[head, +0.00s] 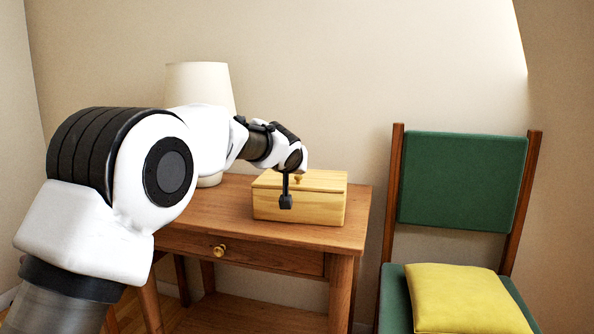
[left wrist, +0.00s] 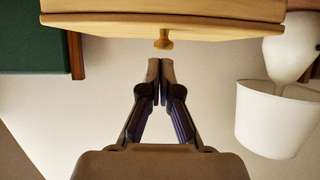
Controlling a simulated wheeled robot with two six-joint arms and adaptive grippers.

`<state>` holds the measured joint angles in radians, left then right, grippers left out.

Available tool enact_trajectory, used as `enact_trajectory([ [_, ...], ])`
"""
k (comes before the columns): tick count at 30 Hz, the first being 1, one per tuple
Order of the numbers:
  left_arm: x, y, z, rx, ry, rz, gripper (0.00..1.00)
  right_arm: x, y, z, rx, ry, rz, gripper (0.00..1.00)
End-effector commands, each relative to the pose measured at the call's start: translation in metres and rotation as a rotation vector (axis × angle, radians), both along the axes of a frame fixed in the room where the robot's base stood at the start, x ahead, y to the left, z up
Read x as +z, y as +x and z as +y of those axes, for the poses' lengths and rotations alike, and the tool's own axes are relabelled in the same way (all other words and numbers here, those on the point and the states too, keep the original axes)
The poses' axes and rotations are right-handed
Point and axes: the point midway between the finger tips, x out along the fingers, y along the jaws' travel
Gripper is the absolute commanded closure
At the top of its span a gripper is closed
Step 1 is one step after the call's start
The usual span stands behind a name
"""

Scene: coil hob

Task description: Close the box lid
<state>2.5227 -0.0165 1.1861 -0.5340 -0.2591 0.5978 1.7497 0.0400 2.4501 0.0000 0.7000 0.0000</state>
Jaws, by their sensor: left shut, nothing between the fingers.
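The pale wooden box (head: 325,212) stands on the desk. Its lid (head: 325,181) lies flat over the body, with a round knob (head: 297,178) on top, and looks down on the box. The left wrist view is upside down: the box body (left wrist: 160,5) is at the top edge, with the lid (left wrist: 110,22) and knob (left wrist: 163,42) below it in the picture. My left gripper (left wrist: 160,68) is shut and empty, its tips near the knob with a small gap in the picture. In the head view my left arm hides its fingers. My right gripper is not in view.
The wooden desk (head: 215,213) has a drawer with a brass knob (head: 219,251). A white lamp (head: 200,86) stands left of the box, partly behind my arm. A green chair (head: 462,180) with a yellow cushion (head: 465,300) is at the right.

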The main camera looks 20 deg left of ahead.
Motion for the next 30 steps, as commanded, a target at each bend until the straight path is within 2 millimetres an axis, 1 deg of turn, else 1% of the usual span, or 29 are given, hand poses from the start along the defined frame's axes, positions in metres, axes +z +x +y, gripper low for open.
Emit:
enact_trajectory([
  [1, -0.010, 0.000, 0.000, 0.000, 0.000, 0.000, 1.00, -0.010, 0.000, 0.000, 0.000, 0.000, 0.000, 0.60],
  [3, -0.015, 0.000, 0.000, 0.000, 0.000, 0.000, 1.00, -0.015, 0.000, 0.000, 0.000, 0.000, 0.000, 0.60],
  [10, -0.022, 0.000, 0.000, 0.000, 0.000, 0.000, 1.00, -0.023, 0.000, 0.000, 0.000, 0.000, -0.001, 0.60],
  [25, -0.023, 0.000, 0.000, 0.000, 0.000, 0.000, 1.00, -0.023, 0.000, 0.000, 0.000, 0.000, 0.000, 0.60],
  [28, -0.018, 0.000, 0.000, 0.000, -0.001, 0.000, 1.00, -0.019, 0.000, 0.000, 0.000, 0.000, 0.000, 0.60],
  [30, -0.010, 0.000, 0.001, 0.000, -0.001, 0.000, 1.00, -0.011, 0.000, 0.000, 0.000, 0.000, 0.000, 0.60],
])
